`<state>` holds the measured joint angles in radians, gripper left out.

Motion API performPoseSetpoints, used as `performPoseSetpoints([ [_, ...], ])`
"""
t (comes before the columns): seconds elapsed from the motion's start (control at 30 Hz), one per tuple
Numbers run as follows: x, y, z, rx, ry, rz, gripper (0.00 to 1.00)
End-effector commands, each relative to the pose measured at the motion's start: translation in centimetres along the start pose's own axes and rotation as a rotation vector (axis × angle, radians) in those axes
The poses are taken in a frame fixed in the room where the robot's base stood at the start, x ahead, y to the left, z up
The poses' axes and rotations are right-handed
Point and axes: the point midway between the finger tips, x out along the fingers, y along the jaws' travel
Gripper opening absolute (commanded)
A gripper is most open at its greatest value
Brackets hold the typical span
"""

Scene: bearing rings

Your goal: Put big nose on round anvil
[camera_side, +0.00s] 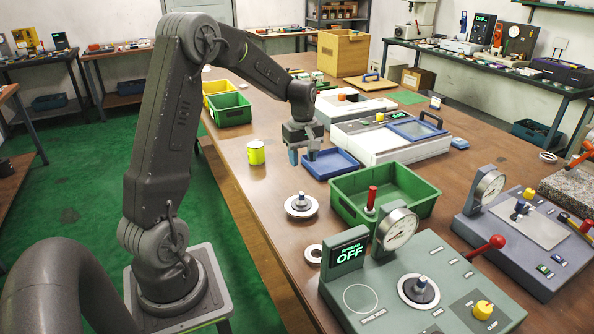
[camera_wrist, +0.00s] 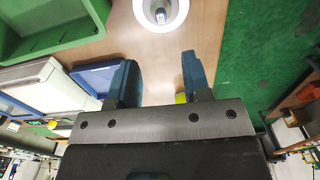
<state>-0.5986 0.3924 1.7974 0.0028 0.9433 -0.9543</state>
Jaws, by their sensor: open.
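I cannot tell for sure which of these is the big nose or the round anvil. An empty marked circle (camera_side: 360,298) lies left of the machine's disc. My gripper (camera_side: 303,156) is open and empty above the table, behind the loose disc and apart from it; its fingers (camera_wrist: 160,76) point towards the disc.
A green bin (camera_side: 345,210) stands right of the loose disc. A blue tray (camera_side: 331,168) and a yellow-green can (camera_side: 256,152) are near my gripper. A small ring (camera_side: 313,254) lies by the machine, which carries a gauge (camera_side: 397,229) and a red-knobbed lever (camera_side: 497,241).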

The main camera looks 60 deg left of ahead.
Motion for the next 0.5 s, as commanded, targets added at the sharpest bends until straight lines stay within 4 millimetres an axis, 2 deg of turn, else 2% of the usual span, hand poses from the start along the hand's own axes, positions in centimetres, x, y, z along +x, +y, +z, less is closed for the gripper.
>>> performPoseSetpoints([
  [0.13,-3.4,-0.4,3.7,0.167,0.034,0.048,0.45],
  [0.23,-6.5,-1.6,7.9,0.364,0.073,0.098,0.45],
  [0.4,-10.5,-5.3,14.9,0.731,0.152,0.188,0.45],
  [0.5,-12.0,-8.2,18.4,0.943,0.204,0.24,0.45],
])
